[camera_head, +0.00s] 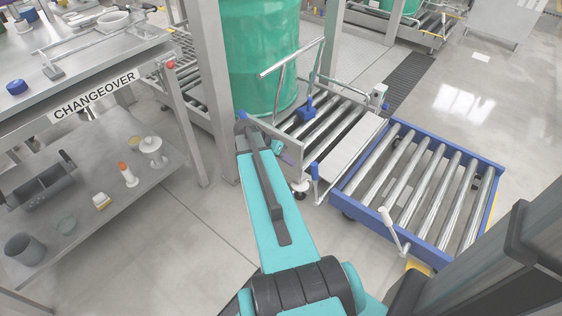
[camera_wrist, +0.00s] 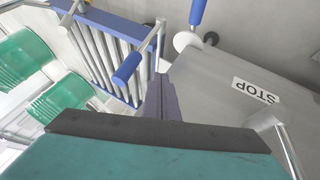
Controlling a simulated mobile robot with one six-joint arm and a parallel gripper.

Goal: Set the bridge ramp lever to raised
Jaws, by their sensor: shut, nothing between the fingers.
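A lever with a blue grip (camera_head: 315,170) stands at the near side of the flat grey bridge ramp plate (camera_head: 345,148), between the roller conveyor and the blue-framed roller cart. A blue grip on a metal rod (camera_wrist: 128,68) shows in the wrist view, left of my fingers; it looks like this lever.
Another blue-gripped handle (camera_head: 308,104) stands on the conveyor, and one shows in the wrist view (camera_wrist: 197,12). A grey panel reads STOP (camera_wrist: 255,91). The blue-framed roller cart (camera_head: 480,160) has a white lever (camera_head: 392,226). A green drum (camera_head: 262,60) stands behind; a CHANGEOVER bench (camera_head: 95,98) is left.

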